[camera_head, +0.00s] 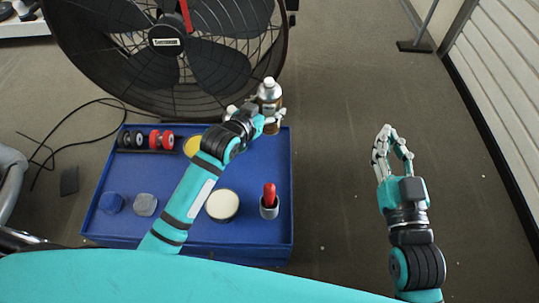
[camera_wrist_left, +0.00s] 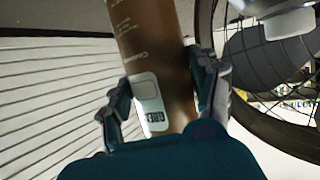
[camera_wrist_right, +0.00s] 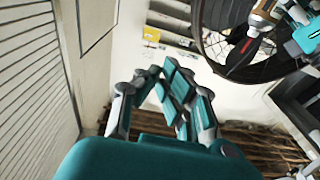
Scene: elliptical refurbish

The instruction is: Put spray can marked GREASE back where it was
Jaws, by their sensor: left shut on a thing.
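The spray can (camera_head: 268,101) is brown with a pale cap and stands roughly upright at the back right corner of the blue workbench top. In the left wrist view the brown can (camera_wrist_left: 152,45) fills the middle and carries a pale label with small dark lettering that is hard to read. My left gripper (camera_head: 254,113) is shut on the can, with a finger on each side. Whether the can's base touches the surface is hidden. My right gripper (camera_head: 392,150) is open and empty, out to the right above the floor; its parted fingers also show in the right wrist view (camera_wrist_right: 163,100).
The blue top (camera_head: 245,222) holds a cream-lidded tin (camera_head: 222,205), a red-handled tool in a grey cup (camera_head: 269,207), a yellow round item (camera_head: 192,146), red rollers (camera_head: 161,140) and a blue cap (camera_head: 111,203). A large fan (camera_head: 165,42) stands close behind.

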